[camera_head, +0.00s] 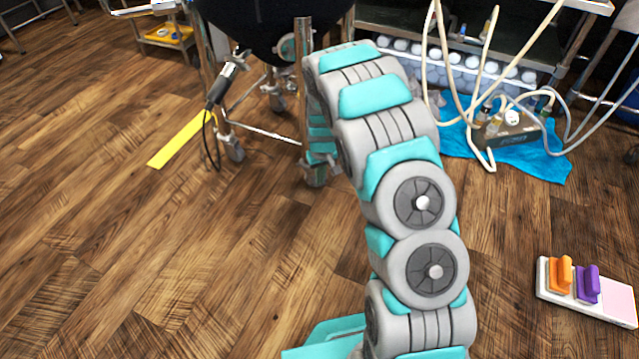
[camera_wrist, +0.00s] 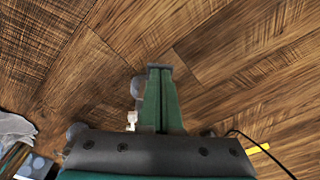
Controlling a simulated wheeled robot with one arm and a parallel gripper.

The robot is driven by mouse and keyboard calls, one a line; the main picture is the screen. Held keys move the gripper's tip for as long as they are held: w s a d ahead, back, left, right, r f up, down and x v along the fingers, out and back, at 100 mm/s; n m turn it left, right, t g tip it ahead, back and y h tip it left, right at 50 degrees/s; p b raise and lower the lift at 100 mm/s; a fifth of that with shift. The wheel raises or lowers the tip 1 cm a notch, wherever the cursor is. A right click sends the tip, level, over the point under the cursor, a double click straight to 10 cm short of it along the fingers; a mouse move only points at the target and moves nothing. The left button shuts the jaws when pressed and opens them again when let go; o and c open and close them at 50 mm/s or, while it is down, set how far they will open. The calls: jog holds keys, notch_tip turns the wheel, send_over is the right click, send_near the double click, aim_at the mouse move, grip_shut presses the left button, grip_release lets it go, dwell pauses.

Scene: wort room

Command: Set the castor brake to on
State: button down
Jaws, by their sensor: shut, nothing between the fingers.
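A dark round vessel (camera_head: 268,25) stands on metal legs with castors. One castor (camera_head: 235,148) shows at the left leg, and another (camera_head: 316,176) at the front leg, partly behind my arm. No brake lever can be made out clearly on them. In the wrist view my gripper (camera_wrist: 158,72) is shut and empty, its dark green fingers together over the floor. A grey rounded part (camera_wrist: 137,88) and a small pale piece (camera_wrist: 132,120) show just left of the fingers; I cannot tell whether they touch. In the head view my arm hides most of the gripper.
A black cable hangs by the left leg near a yellow floor strip (camera_head: 183,140). At right, a blue cloth (camera_head: 545,163) carries a pump box (camera_head: 508,130) with pale hoses. A white board (camera_head: 610,304) with orange and purple handles lies lower right.

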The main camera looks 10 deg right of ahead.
jog(key=shift+f, duration=1.7)
jog(key=shift+r, duration=0.15)
jog(key=shift+s+d+r, duration=0.15)
jog(key=shift+s+r, duration=0.1)
jog(key=shift+s, duration=0.5)
jog(key=shift+s+d+r, duration=0.1)
jog(key=shift+s+r, duration=0.15)
jog(key=shift+s, duration=0.5)
notch_tip(320, 180, up, 8)
jog(key=p, duration=0.1)
jog(key=shift+s, duration=0.35)
jog(key=shift+f, duration=0.1)
